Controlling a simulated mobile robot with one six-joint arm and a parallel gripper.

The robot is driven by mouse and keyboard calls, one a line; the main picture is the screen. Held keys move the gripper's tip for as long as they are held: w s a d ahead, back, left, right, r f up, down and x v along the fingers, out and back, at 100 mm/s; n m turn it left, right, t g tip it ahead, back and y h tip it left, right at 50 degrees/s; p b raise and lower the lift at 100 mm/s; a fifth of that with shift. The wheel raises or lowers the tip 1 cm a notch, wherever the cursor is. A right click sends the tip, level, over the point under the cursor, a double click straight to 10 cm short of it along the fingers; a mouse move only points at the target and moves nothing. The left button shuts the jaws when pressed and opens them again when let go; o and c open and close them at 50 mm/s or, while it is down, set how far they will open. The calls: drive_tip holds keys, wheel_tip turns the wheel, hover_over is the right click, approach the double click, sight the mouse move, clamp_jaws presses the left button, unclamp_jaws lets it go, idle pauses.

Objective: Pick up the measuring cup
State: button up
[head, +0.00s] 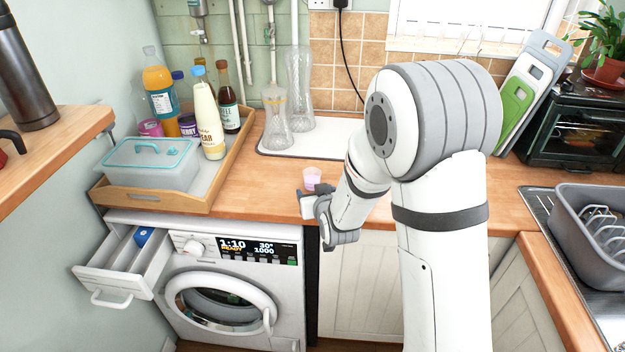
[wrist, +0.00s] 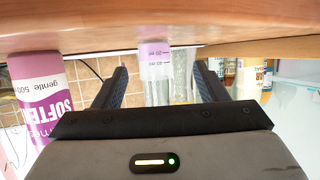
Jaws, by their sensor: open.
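The measuring cup (head: 312,180) is small, clear and pinkish, and stands on the wooden counter near its front edge. In the wrist view, which looks upside down, the cup (wrist: 155,58) shows ml marks and a lilac band. My gripper (head: 307,201) is at the counter's front edge, close in front of the cup. In the wrist view my gripper (wrist: 161,80) is open, with its two dark fingers apart and the cup seen in the gap between them. Nothing is held. I cannot tell exactly how far the cup is from the fingertips.
A purple softener bottle (wrist: 38,100) stands to one side; my arm hides it in the head view. Two glass vases (head: 299,85) stand behind on a white mat (head: 330,140). A wooden tray (head: 150,200) with bottles is left. Below, the washing machine's drawer (head: 115,275) is pulled out.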

sight(312, 179)
drive_tip(key=shift+d+p+x, duration=0.2)
drive_tip(key=shift+p+x, duration=0.25)
drive_tip(key=shift+x, duration=1.1)
drive_tip(key=shift+d+p+x, duration=0.2)
drive_tip(key=shift+p+x, duration=0.2)
drive_tip(key=shift+x, duration=1.1)
drive_tip(key=c, duration=1.1)
